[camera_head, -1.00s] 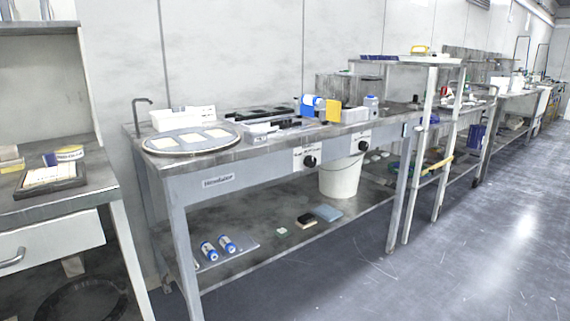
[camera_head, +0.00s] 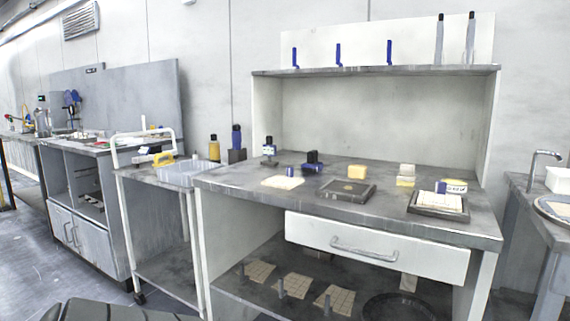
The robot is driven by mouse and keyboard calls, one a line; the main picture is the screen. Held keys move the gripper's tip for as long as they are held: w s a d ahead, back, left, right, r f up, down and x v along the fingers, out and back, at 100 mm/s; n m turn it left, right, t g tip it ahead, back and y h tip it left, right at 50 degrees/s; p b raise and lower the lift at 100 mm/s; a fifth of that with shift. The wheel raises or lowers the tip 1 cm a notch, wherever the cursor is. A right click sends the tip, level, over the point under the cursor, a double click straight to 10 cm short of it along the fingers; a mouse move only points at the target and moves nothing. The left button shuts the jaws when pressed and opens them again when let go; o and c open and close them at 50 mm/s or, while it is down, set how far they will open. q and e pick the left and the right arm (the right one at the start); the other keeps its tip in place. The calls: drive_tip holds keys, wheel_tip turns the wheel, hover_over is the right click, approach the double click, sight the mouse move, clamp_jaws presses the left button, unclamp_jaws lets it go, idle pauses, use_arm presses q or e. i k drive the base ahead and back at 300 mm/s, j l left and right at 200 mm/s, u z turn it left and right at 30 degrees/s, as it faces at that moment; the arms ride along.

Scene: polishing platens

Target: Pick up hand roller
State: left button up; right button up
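I cannot pick out a hand roller for certain. A small dark blue and black tool (camera_head: 312,163) stands on the grey bench top (camera_head: 240,183), near the middle; it is too small to tell what it is. A small black and white item (camera_head: 269,152) stands to its left at the back of the bench. Neither of my grippers is in view.
The bench also holds a dark square plate (camera_head: 346,191), a tray with a pale block (camera_head: 438,203) and a white pad (camera_head: 283,182). Below is a white drawer (camera_head: 376,251) with a handle. A trolley (camera_head: 150,181) stands left. Open floor shows at lower left.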

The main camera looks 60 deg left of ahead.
sight(312, 156)
drive_tip(key=u, duration=1.8)
drive_tip(key=i+j+z, duration=0.15)
drive_tip(key=j, duration=0.25)
drive_tip(key=j+z, duration=0.2)
drive_tip(key=j, duration=0.15)
drive_tip(key=i+j+z, duration=0.15)
drive_tip(key=j, duration=0.3)
